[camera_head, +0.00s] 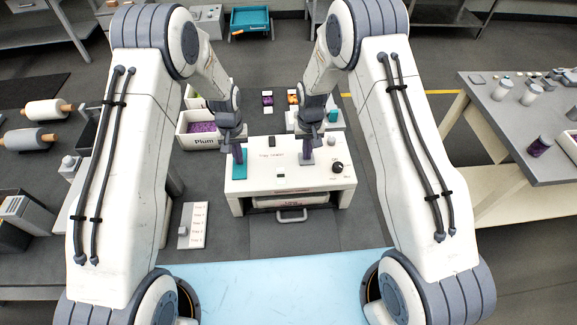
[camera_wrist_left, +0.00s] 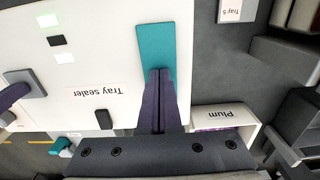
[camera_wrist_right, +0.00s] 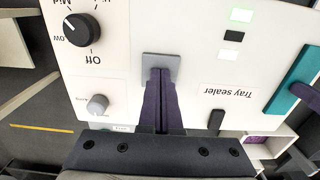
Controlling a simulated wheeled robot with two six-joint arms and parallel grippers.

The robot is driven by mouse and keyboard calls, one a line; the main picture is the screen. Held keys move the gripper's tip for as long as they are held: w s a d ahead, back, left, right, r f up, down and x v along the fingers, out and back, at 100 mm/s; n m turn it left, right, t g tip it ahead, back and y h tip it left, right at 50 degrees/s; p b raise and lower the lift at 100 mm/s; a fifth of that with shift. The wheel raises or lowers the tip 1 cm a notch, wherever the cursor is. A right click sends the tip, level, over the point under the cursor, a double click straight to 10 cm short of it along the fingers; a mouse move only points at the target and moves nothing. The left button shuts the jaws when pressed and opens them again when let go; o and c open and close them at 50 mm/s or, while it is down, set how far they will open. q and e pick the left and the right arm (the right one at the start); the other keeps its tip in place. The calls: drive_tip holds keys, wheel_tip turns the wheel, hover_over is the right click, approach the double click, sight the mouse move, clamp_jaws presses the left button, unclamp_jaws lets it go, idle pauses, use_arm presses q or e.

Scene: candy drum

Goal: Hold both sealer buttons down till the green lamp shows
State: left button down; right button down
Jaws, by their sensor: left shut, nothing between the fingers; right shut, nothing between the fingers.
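The white tray sealer (camera_head: 262,184) stands in the middle in the head view. On its top are a long teal pad (camera_wrist_left: 155,45) at the left and a square grey pad (camera_wrist_right: 174,66) at the right. Whether either pad is pressed down cannot be told. A pale greenish-white patch (camera_wrist_right: 240,16), a black patch (camera_wrist_right: 234,36) and a whitish patch (camera_wrist_right: 228,55) sit in a row on the top.
A black dial (camera_head: 337,167) and a small grey knob (camera_wrist_right: 97,105) sit on the sealer's right side. The Plum bin (camera_head: 201,142) stands behind at the left. A table (camera_head: 500,115) with jars is at the right. A handled drawer (camera_head: 291,215) is at the sealer's front.

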use_arm(q)
drive_tip(key=shift+f, duration=0.1)
idle(0.5)
use_arm(e)
wheel_tip(320, 180, up, 8)
idle(0.8)
